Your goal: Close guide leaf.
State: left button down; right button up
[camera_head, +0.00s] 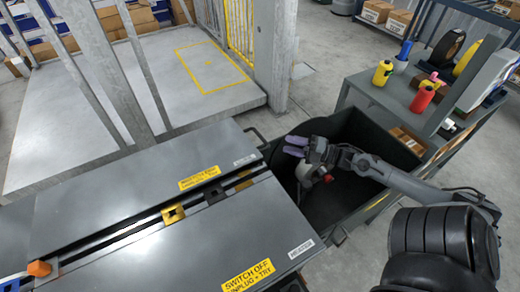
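A machine with two flat grey panels fills the lower left. The far panel (130,178) and the near panel (190,245) are separated by a long slot. A yellow block (173,213) and a black block (214,194) sit in the slot. I cannot tell for sure which part is the guide leaf. My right gripper (295,146) has purple fingertips with a small gap between them. It is empty, just right of the far panel's right end, above the dark bin, and appears apart from the panel. My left gripper is out of view.
A dark open bin (365,128) lies under my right arm. A grey bench at right carries a yellow bottle (383,72) and a red bottle (422,100). An orange knob (39,268) is at the slot's left end. A grey post (275,50) stands behind.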

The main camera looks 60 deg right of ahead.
aim_at(263, 140)
jog(key=shift+f+b+x, duration=0.2)
jog(key=shift+b+x, duration=1)
jog(key=shift+x, duration=1.45)
jog(key=shift+f+b+x, duration=0.2)
jog(key=shift+b+x, duration=1)
jog(key=shift+x, duration=1.5)
jog(key=shift+a, duration=0.1)
grip_shut()
jog(key=shift+f, duration=0.1)
